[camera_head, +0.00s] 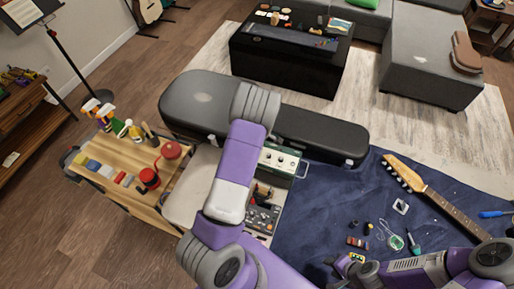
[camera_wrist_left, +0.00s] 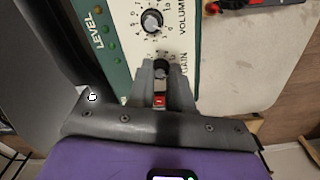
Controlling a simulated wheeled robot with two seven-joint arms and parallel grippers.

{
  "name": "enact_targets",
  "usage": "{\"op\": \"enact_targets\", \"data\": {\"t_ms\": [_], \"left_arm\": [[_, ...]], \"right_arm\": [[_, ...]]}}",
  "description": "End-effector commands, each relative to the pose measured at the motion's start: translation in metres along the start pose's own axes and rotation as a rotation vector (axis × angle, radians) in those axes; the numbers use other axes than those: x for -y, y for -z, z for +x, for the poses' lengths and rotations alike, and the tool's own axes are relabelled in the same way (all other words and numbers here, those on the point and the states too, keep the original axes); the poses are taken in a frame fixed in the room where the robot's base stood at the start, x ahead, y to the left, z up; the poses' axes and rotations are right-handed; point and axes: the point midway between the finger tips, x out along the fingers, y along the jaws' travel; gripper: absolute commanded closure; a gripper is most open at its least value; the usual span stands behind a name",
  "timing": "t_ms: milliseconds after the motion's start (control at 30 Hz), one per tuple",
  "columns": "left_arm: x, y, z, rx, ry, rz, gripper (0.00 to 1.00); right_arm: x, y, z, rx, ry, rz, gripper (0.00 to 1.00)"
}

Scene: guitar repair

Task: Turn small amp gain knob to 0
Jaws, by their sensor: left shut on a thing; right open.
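The small amp (camera_head: 284,157) has a cream panel and green edge; in the head view it is partly hidden behind my left arm. In the left wrist view its panel (camera_wrist_left: 187,42) fills the top. The black gain knob (camera_wrist_left: 161,67) sits between my left gripper's fingertips (camera_wrist_left: 161,72), below the volume knob (camera_wrist_left: 152,20). My left gripper is shut on the gain knob; the fingers hide most of its scale, so its setting cannot be read. My right gripper (camera_head: 347,270) is open, low over the blue mat, near small parts.
A black guitar case (camera_head: 318,133) lies behind the amp. A wooden cart (camera_head: 115,158) with bottles and red items stands left. The blue mat (camera_head: 325,200) holds a guitar neck (camera_head: 452,210) and small parts. A pedal (camera_head: 262,217) lies in front of the amp.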

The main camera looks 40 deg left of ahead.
Motion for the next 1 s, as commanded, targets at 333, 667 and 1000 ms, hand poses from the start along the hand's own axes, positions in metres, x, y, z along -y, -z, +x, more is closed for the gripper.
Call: {"op": "enact_targets", "data": {"t_ms": [333,667,1000], "left_arm": [[0.0,0.0,0.0,-0.001,-0.001,-0.007,1.0],[0.0,0.0,0.0,-0.001,-0.001,-0.006,0.55],[-0.001,0.0,-0.013,-0.001,-0.003,-0.003,0.55]], "right_arm": [[0.0,0.0,0.0,0.0,0.0,0.0,0.57],[0.0,0.0,0.0,0.0,0.0,0.0,0.57],[0.0,0.0,-0.001,0.0,0.0,0.0,0.57]]}}
